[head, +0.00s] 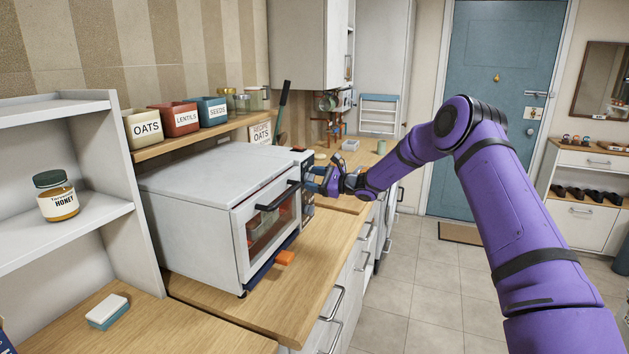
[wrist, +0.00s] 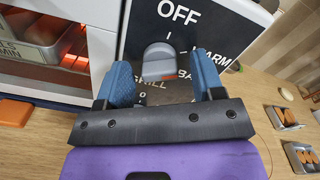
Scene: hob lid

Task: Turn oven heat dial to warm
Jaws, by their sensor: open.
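The white countertop oven (head: 185,205) stands on the wooden counter, its control panel on the right end of its front. In the wrist view the dark panel (wrist: 200,28) reads OFF above the dial, WARM to the right, with GRILL and a partly hidden BA… word below. The grey heat dial (wrist: 159,60) is in the middle; I cannot tell for sure which word it points at. My gripper (wrist: 161,68) is open, its blue fingers on either side of the dial with gaps showing. In the head view my gripper (head: 314,182) is at the panel and hides the dial.
The oven window glows orange. An orange block (head: 285,258) lies on the counter before the oven. A white shelf (head: 70,220) with a honey jar (head: 56,197) stands at left. Small trays (wrist: 283,118) lie at right in the wrist view. The floor (head: 405,270) is clear.

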